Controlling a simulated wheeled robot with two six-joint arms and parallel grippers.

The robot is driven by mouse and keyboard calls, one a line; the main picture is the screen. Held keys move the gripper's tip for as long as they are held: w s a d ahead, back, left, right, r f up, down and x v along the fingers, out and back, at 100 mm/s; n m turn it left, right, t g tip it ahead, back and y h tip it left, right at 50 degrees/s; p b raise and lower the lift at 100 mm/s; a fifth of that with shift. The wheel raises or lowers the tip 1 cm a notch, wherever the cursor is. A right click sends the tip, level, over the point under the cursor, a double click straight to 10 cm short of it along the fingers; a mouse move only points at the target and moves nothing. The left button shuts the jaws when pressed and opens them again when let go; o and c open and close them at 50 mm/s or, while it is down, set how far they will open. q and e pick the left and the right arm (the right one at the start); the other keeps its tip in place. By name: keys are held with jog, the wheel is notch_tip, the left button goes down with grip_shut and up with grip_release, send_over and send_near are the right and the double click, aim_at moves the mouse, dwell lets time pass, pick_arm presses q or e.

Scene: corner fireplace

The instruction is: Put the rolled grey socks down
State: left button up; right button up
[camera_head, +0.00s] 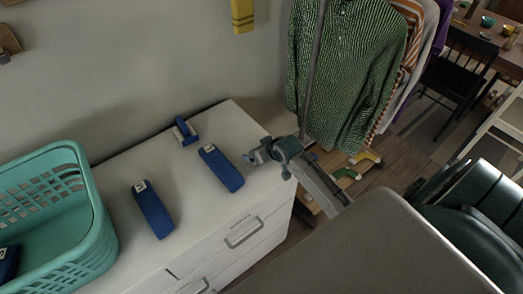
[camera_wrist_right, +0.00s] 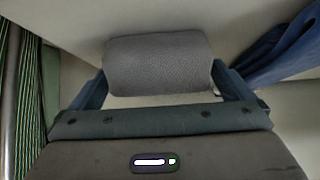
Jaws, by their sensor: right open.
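The rolled grey socks (camera_wrist_right: 157,62) fill the space between the two fingers of my right gripper in the right wrist view. They appear to rest on the white dresser top (camera_head: 172,170). My right gripper (camera_head: 262,154) is at the right end of the dresser top in the head view, with its jaws open around the socks. In the head view the socks are small and mostly hidden by the gripper. My left gripper is not in view.
Two blue oblong items (camera_head: 221,168) (camera_head: 153,209) and a smaller blue object (camera_head: 185,130) lie on the dresser. A teal basket (camera_head: 96,236) stands at the left. A clothes rack with a green patterned shirt (camera_head: 345,70) is just beyond the right end.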

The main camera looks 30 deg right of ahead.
jog(key=shift+x, duration=0.85)
jog(key=shift+s, duration=0.1)
jog(key=c, duration=1)
jog(key=shift+r, duration=0.1)
